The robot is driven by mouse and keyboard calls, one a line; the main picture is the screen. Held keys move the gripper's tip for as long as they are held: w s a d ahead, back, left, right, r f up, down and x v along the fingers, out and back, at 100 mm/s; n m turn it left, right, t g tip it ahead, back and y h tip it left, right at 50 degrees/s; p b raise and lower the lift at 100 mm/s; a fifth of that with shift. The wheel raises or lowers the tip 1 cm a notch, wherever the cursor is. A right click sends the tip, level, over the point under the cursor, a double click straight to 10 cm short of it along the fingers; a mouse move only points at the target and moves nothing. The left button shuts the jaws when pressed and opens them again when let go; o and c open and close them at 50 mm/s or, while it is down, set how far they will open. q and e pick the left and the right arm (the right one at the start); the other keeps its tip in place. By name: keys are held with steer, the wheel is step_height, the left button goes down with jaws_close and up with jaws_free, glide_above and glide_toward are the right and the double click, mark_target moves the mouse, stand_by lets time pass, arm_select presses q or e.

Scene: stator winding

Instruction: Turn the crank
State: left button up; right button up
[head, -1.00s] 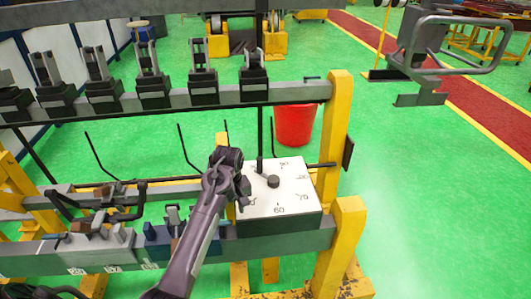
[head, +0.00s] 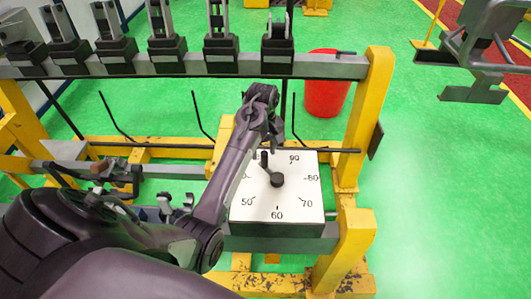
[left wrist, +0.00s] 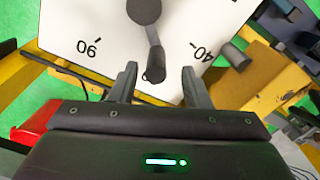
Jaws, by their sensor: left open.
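The crank has a dark round hub (head: 277,180) and a short upright handle (head: 264,160) on a white-faced dial box (head: 299,204) marked with numbers. In the left wrist view the crank arm (left wrist: 155,57) points from its hub (left wrist: 144,10) toward my left gripper (left wrist: 160,78). That gripper is open, with its two fingers on either side of the crank's handle end; I cannot tell whether they touch it. In the head view my left gripper (head: 268,138) is at the far side of the dial face, close to the crank handle. My right gripper is not in view.
The box sits on a grey rail between yellow posts (head: 364,120). A rear rail (head: 140,66) carries several dark clamps. A thin dark rod (head: 320,150) runs behind the box. A red bucket (head: 327,90) stands behind.

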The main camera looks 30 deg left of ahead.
mark_target(265, 153)
arm_select(q)
steer(key=f, duration=0.3)
steer(key=shift+w+f+p, duration=0.25)
steer(key=shift+p, duration=0.15)
steer(key=shift+f, duration=0.35)
steer(key=shift+c, duration=1)
steer(key=shift+r, duration=0.1)
jaws_close()
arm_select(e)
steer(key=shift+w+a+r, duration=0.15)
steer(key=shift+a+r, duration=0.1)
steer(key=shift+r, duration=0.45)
